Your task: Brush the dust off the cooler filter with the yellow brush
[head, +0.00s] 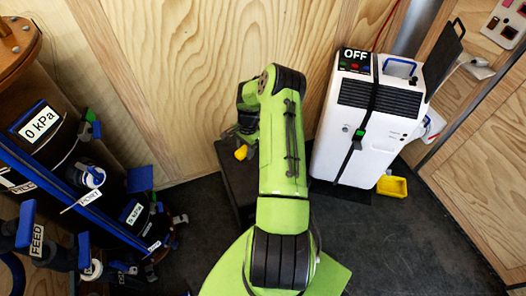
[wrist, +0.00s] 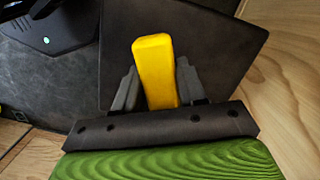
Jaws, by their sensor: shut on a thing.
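My gripper (wrist: 157,80) is shut on the yellow brush (wrist: 154,60), with a grey finger on each side of its handle. The bristles do not show. In the head view a yellow bit of the brush (head: 241,152) shows beside my green arm, near the wooden wall. The white cooler (head: 348,135) stands to the right of my arm, with an OFF sign on top, dark grilles and a black strap down its front. A blue handle (head: 400,62) shows at its open top. I cannot tell whether this belongs to the filter; no dust can be made out.
A dark flat panel (wrist: 205,50) lies beyond the brush in the wrist view. The cooler's black lid (head: 443,60) stands open. A small yellow tray (head: 392,186) is on the floor. Dark equipment with gauges (head: 60,140) crowds the left. The floor (head: 400,245) at front right is clear.

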